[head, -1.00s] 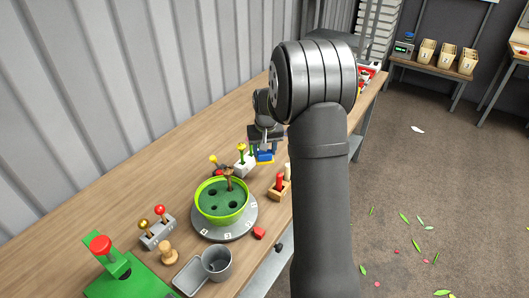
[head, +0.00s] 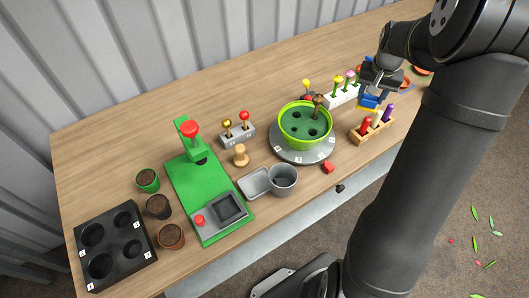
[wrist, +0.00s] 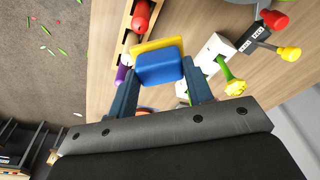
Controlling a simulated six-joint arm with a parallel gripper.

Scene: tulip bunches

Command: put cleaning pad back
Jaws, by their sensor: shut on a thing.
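The cleaning pad is a blue and yellow block (wrist: 158,68), blue on one face with a yellow layer behind it. My gripper (wrist: 160,85) is shut on it, with one finger at each side in the wrist view. In the head view the pad (head: 370,99) hangs below my gripper (head: 378,88), between the white flower block and the wooden marker block. I cannot tell its height above the bench. My arm covers part of the bench at the right in the head view.
Nearby stand a white block with flowers (head: 341,95), a wooden block with coloured pegs (head: 372,127) and a green bowl on a grey turntable (head: 303,156). A green press (head: 190,180), a grey cup (head: 283,181) and a black pot tray (head: 114,245) stand to the left.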

